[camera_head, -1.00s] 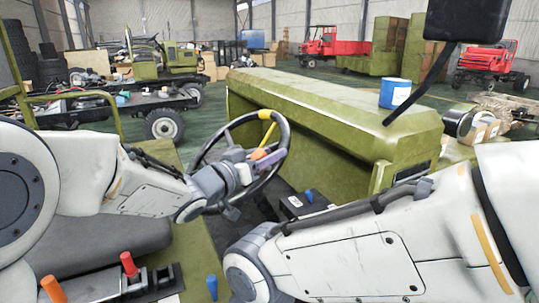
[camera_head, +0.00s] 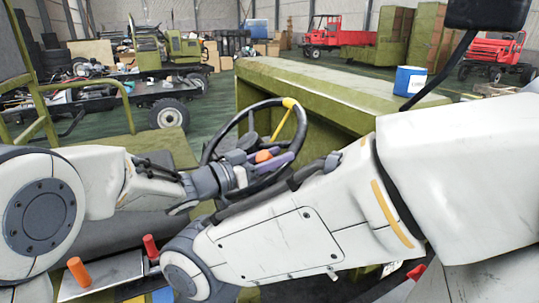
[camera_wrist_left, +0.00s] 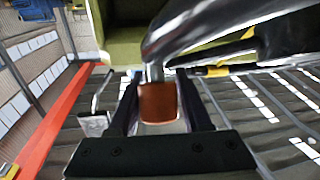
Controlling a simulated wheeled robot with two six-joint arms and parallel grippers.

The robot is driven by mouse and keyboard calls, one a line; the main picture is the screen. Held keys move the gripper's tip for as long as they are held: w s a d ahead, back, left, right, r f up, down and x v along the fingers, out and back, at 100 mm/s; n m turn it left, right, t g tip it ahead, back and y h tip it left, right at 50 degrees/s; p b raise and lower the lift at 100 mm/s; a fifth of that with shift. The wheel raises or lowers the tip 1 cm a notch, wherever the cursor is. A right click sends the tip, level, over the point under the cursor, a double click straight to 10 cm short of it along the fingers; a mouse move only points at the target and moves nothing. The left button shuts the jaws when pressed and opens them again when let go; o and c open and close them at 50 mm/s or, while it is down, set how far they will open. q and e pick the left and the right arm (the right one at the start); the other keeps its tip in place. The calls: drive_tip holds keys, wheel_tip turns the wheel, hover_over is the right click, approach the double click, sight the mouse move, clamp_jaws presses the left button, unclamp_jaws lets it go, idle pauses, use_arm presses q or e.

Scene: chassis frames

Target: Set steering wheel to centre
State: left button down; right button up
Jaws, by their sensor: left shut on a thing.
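The black steering wheel (camera_head: 206,150) stands tilted in front of the green dash, with a yellow mark (camera_head: 290,103) at the upper right of its rim. An orange knob (camera_head: 263,156) is on the wheel. My left gripper (camera_head: 262,165) is at the knob, partly hidden by my arm parts. In the left wrist view, the orange-brown knob (camera_wrist_left: 158,103) sits between the two dark fingers, its metal stem running up to the black rim (camera_wrist_left: 205,25). The gripper is shut on it. My right arm crosses in front of the wheel's lower part; its gripper is out of view.
A green hood (camera_head: 335,88) lies beyond the wheel, with a blue can (camera_head: 410,80) on it. A black mirror (camera_head: 487,12) hangs at the upper right. Orange (camera_head: 79,271) and red (camera_head: 150,247) levers stand at the lower left. Other vehicles are far behind.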

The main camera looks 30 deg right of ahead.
use_arm(q)
drive_tip(key=c, duration=0.5)
unclamp_jaws()
drive_tip(key=shift+s+d+r, duration=0.15)
drive_tip(key=shift+s, duration=0.1)
drive_tip(key=shift+o, duration=0.4)
drive_tip(key=shift+d, duration=0.1)
drive_tip(key=shift+w, duration=0.1)
drive_tip(key=shift+a, duration=0.2)
drive_tip(key=shift+a, duration=0.2)
drive_tip(key=s+a+b, duration=0.1)
drive_tip(key=a+b, duration=0.2)
drive_tip(key=a, duration=0.7)
drive_tip(key=shift+f+b, duration=0.3)
drive_tip(key=shift+d, duration=0.1)
